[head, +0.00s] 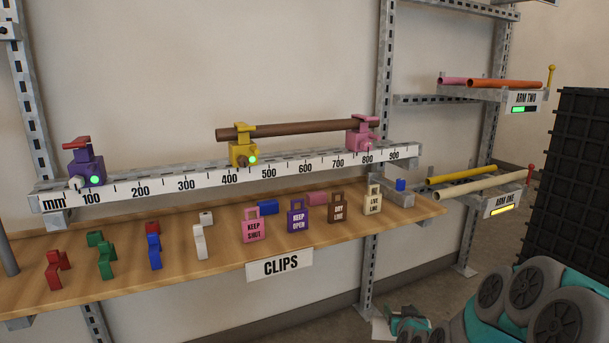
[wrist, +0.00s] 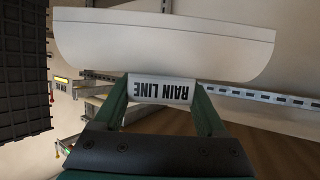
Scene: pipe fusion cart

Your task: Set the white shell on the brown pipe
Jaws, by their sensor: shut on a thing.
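The white shell (wrist: 165,45) fills the top of the wrist view, long and curved at its lower corners. A white tab (wrist: 160,89) marked "RAIN LINE", upside down in the picture, sits below it. My gripper (wrist: 160,94) has its green fingers shut on this tab, one at each side. Neither the shell nor my gripper's fingers can be made out in the head view. The brown pipe (head: 290,130) lies level above the millimetre rail in the head view, held by a yellow clamp (head: 243,146) and a pink clamp (head: 363,134). The shell is apart from it.
A purple clamp (head: 86,163) stands at the rail's left end. The wooden shelf (head: 130,275) below holds coloured clips and several tags, including a pink tag (head: 254,226). Bracket arms with pipes, such as an orange pipe (head: 505,84), stick out at right. A black grid panel (head: 570,180) stands far right.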

